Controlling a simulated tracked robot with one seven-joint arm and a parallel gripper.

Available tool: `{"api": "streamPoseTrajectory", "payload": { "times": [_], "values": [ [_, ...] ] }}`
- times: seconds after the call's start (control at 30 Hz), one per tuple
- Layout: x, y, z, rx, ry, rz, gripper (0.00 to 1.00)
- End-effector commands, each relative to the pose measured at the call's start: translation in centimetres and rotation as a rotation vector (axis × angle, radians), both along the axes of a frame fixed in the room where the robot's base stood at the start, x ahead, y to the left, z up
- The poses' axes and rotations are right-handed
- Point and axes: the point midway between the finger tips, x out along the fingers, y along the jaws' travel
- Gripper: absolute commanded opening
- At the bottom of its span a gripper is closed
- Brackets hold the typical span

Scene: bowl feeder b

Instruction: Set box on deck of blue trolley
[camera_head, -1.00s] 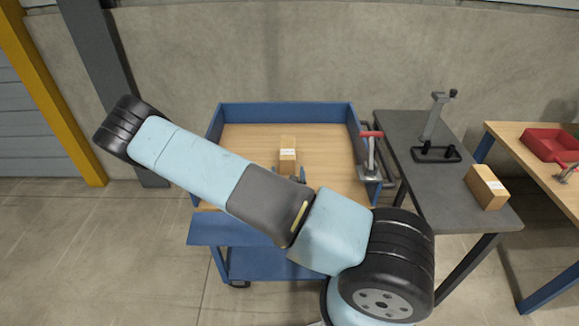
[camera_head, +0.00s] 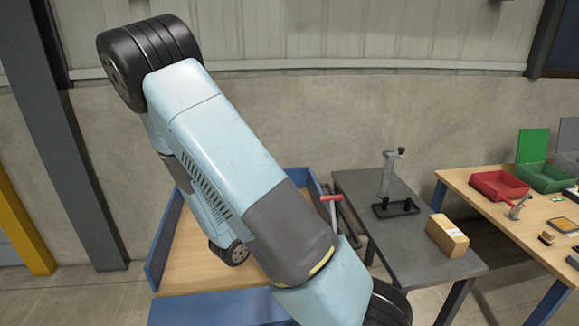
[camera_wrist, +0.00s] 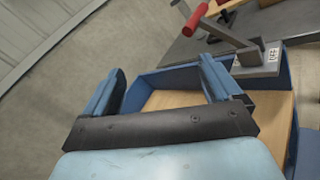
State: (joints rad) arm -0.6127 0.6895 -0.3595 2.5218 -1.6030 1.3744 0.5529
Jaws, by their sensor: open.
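The blue trolley (camera_head: 160,245) stands at lower centre-left, with a bare light-wood deck (camera_head: 190,262) and blue raised sides. My arm covers much of the deck, and no box shows on its visible part. A cardboard box (camera_head: 447,236) with a white label lies on the grey table to the right. My gripper (camera_wrist: 162,66) is open and empty in the wrist view, its two blue fingers wide apart. Beyond them are the trolley's blue rim (camera_wrist: 165,75) and part of its deck (camera_wrist: 185,99). My gripper is hidden in the head view.
A red-handled clamp (camera_head: 332,205) stands at the trolley's right edge; it also shows close in the wrist view (camera_wrist: 225,32). The grey table (camera_head: 410,255) carries a black-based stand (camera_head: 388,190). A wooden bench (camera_head: 470,190) holds red (camera_head: 498,186) and green (camera_head: 545,178) bins.

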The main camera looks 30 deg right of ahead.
Motion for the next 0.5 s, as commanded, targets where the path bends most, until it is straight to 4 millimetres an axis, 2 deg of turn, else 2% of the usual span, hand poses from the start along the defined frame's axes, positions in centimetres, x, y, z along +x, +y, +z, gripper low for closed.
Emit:
{"api": "streamPoseTrajectory", "payload": {
  "times": [0.1,0.27,0.5],
  "values": [
    [-1.7,-1.1,1.9,0.093,-0.055,-0.122,0.91],
    [-4.1,-2.1,3.7,0.227,-0.122,-0.278,0.91],
    [-7.7,-2.4,6.1,0.45,-0.221,-0.479,0.91]
  ]
}}
